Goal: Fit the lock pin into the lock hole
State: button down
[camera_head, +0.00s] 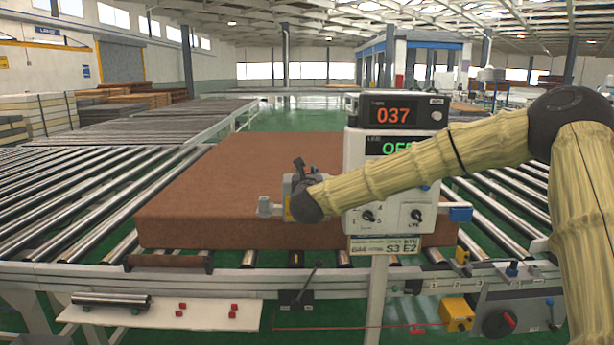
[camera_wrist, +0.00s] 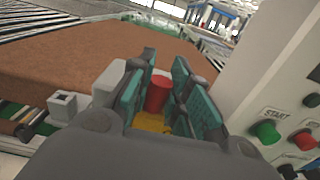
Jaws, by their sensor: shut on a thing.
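My gripper (camera_head: 298,178) is in front of the brown mattress, left of the control box. In the wrist view its teal-padded fingers (camera_wrist: 158,95) are closed around a red cylinder, which I take to be the lock pin (camera_wrist: 158,93). Something yellow (camera_wrist: 151,122) shows beneath the pin. A grey block (camera_wrist: 108,84) is just left of the fingers. A small grey socket-like piece (camera_wrist: 63,105) stands farther left; it also shows in the head view (camera_head: 268,207). I cannot tell which part holds the lock hole, and the pin's lower end is hidden.
The brown mattress (camera_head: 220,170) lies on the roller conveyor (camera_head: 75,185) behind my gripper. A control box on a post (camera_head: 372,280) stands close on the right, with a green START button (camera_wrist: 266,132). A white shelf (camera_head: 150,318) with a roller and red pieces is at front left.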

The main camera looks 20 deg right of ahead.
jog(key=shift+f, duration=0.15)
jog(key=c, duration=1.3)
grip_release()
jog(key=shift+o, duration=0.2)
jog(key=shift+s, duration=0.1)
jog(key=v, duration=1.1)
jog(key=shift+s, duration=0.35)
jog(key=shift+a, duration=0.15)
